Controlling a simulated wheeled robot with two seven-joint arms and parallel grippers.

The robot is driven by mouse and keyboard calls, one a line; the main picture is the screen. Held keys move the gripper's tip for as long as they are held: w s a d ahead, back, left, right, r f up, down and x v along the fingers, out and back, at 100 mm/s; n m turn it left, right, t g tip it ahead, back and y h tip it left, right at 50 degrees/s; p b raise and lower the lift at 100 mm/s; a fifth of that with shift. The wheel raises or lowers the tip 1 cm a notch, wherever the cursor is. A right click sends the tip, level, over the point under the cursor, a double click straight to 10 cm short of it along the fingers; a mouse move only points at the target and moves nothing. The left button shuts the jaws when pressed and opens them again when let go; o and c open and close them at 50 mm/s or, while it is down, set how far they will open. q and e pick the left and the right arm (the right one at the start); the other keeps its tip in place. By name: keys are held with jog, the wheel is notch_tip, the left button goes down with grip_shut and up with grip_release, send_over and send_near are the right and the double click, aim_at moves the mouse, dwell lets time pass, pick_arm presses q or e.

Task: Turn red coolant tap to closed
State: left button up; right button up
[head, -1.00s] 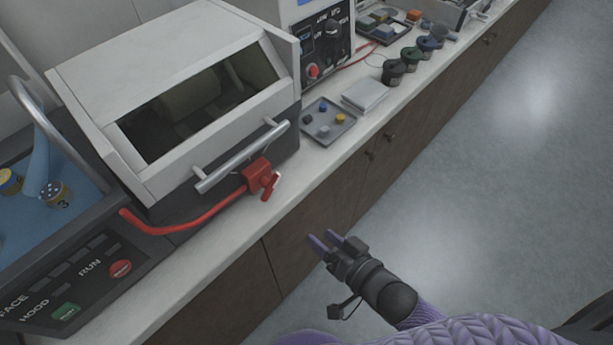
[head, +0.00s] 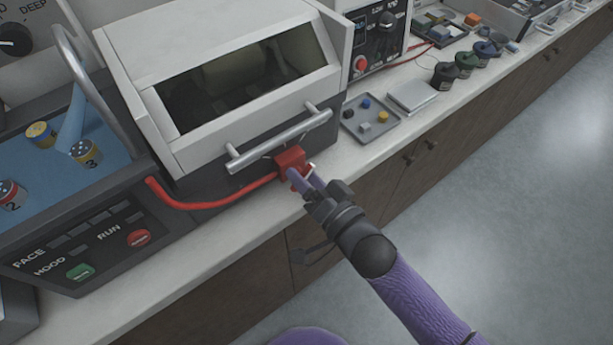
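The red coolant tap (head: 289,160) sits on the front of the grey and white machine, below its handle bar. A red hose (head: 215,203) runs from it to the left. My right gripper (head: 306,180) is at the tap, with its purple fingertips over the lever area. The fingers hide most of the lever, so I cannot tell the lever's angle or whether they close on it. My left gripper is not in view.
The white hood with its handle bar (head: 280,140) is just above the tap. A control panel (head: 95,240) with a green and a red button is at the left. A grey tray (head: 371,124) with small coloured pieces lies to the right on the counter. The floor in front is clear.

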grip_shut()
jog(key=shift+n, duration=0.3)
jog(key=n+p, duration=0.1)
jog(key=n, duration=0.1)
jog(key=shift+r+n+p, duration=0.1)
jog(key=shift+n+p, duration=0.2)
jog(key=shift+n, duration=0.1)
jog(key=n+p, duration=0.1)
jog(key=n, duration=0.3)
jog(key=shift+n, duration=0.3)
jog(key=n, duration=0.4)
jog(key=shift+s+a+n+p, duration=0.1)
jog(key=shift+n+p, duration=0.2)
jog(key=shift+p, duration=0.1)
jog(key=shift+n, duration=2.6)
jog(key=shift+o, duration=0.2)
grip_release()
